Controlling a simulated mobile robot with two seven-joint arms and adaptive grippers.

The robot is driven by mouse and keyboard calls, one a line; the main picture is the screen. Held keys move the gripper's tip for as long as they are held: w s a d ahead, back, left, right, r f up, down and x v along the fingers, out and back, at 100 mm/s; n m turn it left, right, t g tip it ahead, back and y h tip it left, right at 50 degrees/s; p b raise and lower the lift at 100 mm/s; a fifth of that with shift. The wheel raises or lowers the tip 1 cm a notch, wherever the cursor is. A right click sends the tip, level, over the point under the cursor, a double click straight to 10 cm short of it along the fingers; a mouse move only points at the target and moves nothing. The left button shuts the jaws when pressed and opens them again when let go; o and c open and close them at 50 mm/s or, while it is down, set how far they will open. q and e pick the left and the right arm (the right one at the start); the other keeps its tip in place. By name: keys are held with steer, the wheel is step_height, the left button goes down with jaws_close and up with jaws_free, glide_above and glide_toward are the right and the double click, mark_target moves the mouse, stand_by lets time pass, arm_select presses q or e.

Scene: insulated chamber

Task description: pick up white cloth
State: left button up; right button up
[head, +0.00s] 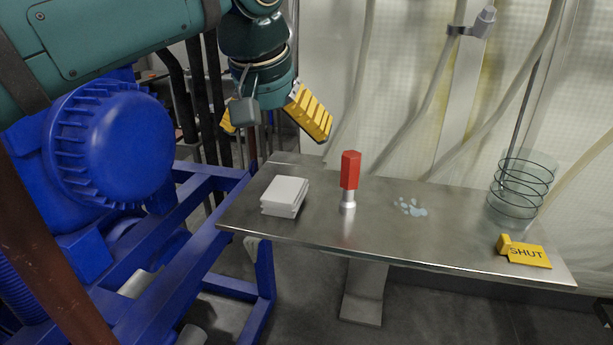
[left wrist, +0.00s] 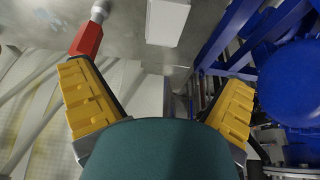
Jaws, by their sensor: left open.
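The white cloth (head: 285,195) is a folded stack lying on the left part of the metal table. In the left wrist view a white block-like shape, the cloth (left wrist: 167,22), shows at the top, beyond the fingers and between them. My left gripper (head: 272,118) is above and behind the table's left end, its yellow-padded fingers apart and empty. In the left wrist view the fingers of my left gripper (left wrist: 157,105) are spread wide, with nothing between their pads. The gripper is apart from the cloth. My right gripper is not in view.
A red-handled tool (head: 349,178) stands upright just right of the cloth. A wet patch (head: 410,207), a glass vessel (head: 518,190) and a yellow SHUT tag (head: 524,252) are farther right on the metal table (head: 380,245). Blue machinery (head: 110,150) stands at left.

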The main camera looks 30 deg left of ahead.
arm_select(q)
steer(key=b, duration=0.2)
glide_above(286, 187)
steer(key=s, duration=0.2)
steer(key=f, duration=0.6)
steer(key=shift+w+d+f, duration=0.15)
steer(key=shift+d+f, duration=0.15)
steer(key=shift+f, duration=0.1)
steer(key=shift+x, duration=3.1)
steer(key=shift+a, duration=0.15)
steer(key=c, duration=1.3)
step_height(286, 187, up, 10)
steer(key=shift+r+p, duration=0.1)
steer(key=shift+p, duration=0.8)
steer(key=o, duration=0.4)
steer(key=shift+c, duration=1.2)
